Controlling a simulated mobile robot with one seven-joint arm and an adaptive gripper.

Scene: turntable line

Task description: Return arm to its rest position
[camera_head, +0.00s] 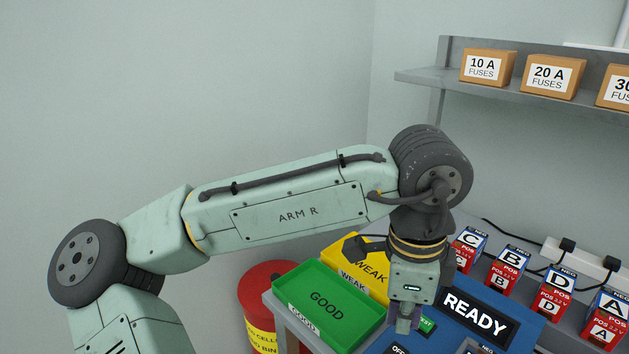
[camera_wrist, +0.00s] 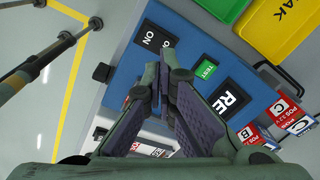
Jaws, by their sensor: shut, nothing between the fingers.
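My arm stretches across the head view from the lower left to the middle right, with its elbow raised and its wrist bent down. My gripper (camera_head: 404,320) points down over the near left part of the blue tester panel (camera_head: 452,332), beside the green GOOD tray (camera_head: 335,344). In the wrist view my gripper (camera_wrist: 166,62) shows its fingers closed together with nothing held, in front of the panel's ON label and green TEST button (camera_wrist: 206,69). The READY display (camera_head: 475,317) is lit on the panel. Whether the fingertips touch the panel cannot be told.
A yellow WEAK tray (camera_head: 345,253) lies behind the green tray. A red bin (camera_head: 262,285) stands left of the bench. Blocks lettered C (camera_head: 467,250), B (camera_head: 506,270), D (camera_head: 553,293) and A (camera_head: 606,318) line the right. A shelf (camera_head: 425,76) holds fuse boxes. Open space lies left.

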